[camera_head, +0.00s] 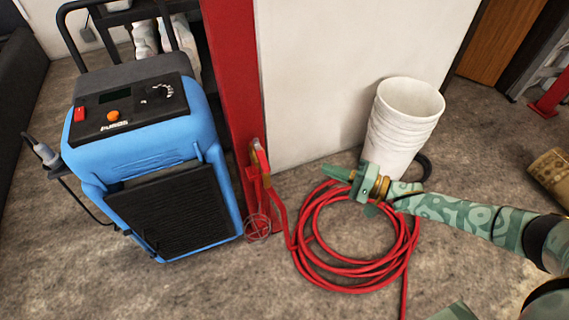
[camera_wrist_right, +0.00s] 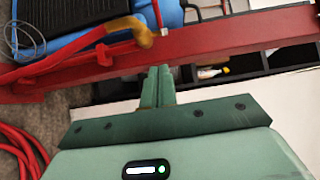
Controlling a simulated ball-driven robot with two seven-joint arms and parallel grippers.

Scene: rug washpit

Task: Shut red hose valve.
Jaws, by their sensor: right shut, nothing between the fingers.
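The hose valve, a brass tap (camera_head: 259,157) with red parts, is mounted low on the red post (camera_head: 232,60). It is small in the head view, and I cannot tell its handle position. In the right wrist view its brass body (camera_wrist_right: 128,29) shows beyond the fingertips, up and to the left, with a narrow red piece beside it. The red hose (camera_head: 318,262) runs from the tap into a coil on the floor. My right gripper (camera_head: 335,172) is shut and empty, right of the tap and apart from it. Its fingers (camera_wrist_right: 158,84) are together. My left gripper is not in view.
A blue machine (camera_head: 165,165) with a black grille stands close left of the post. A stack of white buckets (camera_head: 402,125) stands by the pale wall behind my right gripper. A thin wire-like ring (camera_head: 257,227) shows near the post's foot. Open floor lies in front.

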